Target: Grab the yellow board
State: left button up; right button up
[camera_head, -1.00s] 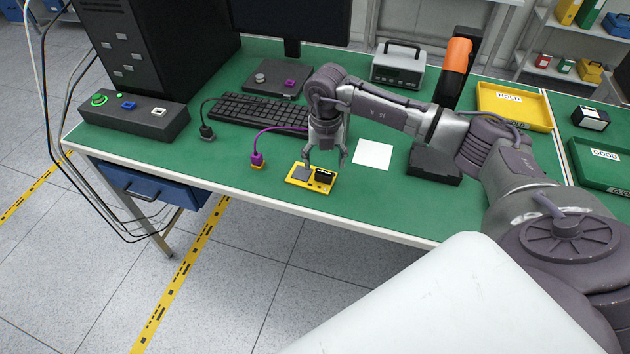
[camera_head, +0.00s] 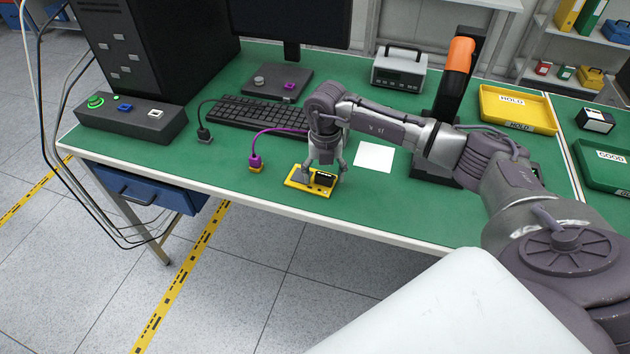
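The yellow board (camera_head: 296,182) lies flat on the green table (camera_head: 220,165) near its front edge, with dark parts on its top. My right gripper (camera_head: 326,170) points down right over the board. Its fingers stand apart, one over the board's middle and one by its right end. I cannot tell whether the fingertips touch the board. My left gripper is not in view.
A white square (camera_head: 374,157) lies to the right. Behind are a keyboard (camera_head: 243,113) and a grey instrument (camera_head: 399,69). A yellow HOLD tray (camera_head: 518,108) stands at the right.

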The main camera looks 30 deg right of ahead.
aim_at(324, 175)
jog(key=c, duration=1.1)
jog(key=shift+r+p, duration=1.35)
jog(key=shift+r, duration=0.7)
